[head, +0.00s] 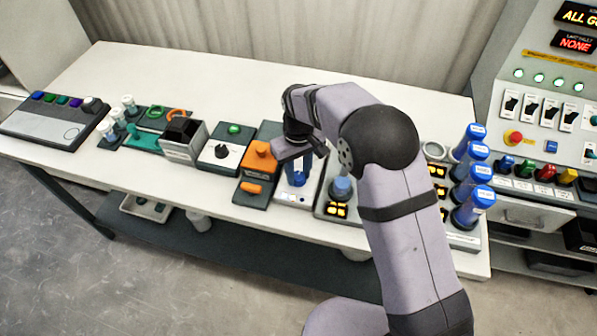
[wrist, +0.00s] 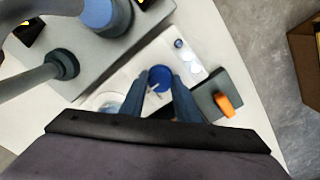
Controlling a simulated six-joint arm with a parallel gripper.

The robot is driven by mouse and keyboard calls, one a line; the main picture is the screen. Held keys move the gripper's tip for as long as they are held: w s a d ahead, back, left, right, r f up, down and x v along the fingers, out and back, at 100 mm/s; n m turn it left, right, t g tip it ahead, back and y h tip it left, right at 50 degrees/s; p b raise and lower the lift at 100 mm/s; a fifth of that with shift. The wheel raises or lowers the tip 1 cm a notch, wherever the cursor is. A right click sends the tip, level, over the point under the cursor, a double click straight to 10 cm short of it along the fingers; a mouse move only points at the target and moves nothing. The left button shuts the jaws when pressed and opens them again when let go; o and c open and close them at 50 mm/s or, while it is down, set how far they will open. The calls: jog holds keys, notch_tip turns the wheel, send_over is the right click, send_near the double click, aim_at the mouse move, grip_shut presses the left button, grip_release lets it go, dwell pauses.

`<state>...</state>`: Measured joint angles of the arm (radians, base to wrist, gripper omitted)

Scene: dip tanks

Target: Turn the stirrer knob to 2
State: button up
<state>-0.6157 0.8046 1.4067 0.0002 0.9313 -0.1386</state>
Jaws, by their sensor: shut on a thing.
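A blue round knob (wrist: 160,76) sits on a white unit (wrist: 188,58) in the wrist view. My gripper (wrist: 161,88) is shut on this knob, with one blue-grey finger on each side. A light pointer mark shows on the knob, but the scale figures are too small to read. In the head view my gripper (head: 296,180) points down over the white unit (head: 291,194), and its fingers and wrist hide most of the knob. A pale round part (wrist: 108,101) of the unit shows beside the fingers in the wrist view.
An orange-and-black device (head: 259,166) stands close on the left, then a white box with a black knob (head: 221,151). A grey unit with a blue-topped post (head: 341,188) stands close on the right. Several blue-capped cylinders (head: 473,206) stand farther right.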

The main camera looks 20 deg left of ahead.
aim_at(298, 176)
jog(key=shift+r+m, duration=0.1)
jog(key=shift+m, duration=1.1)
jog(key=o, duration=1)
jog(key=shift+o, duration=0.2)
jog(key=shift+r, duration=0.1)
jog(key=shift+r+b, duration=1.15)
jog(key=shift+r, duration=2.4)
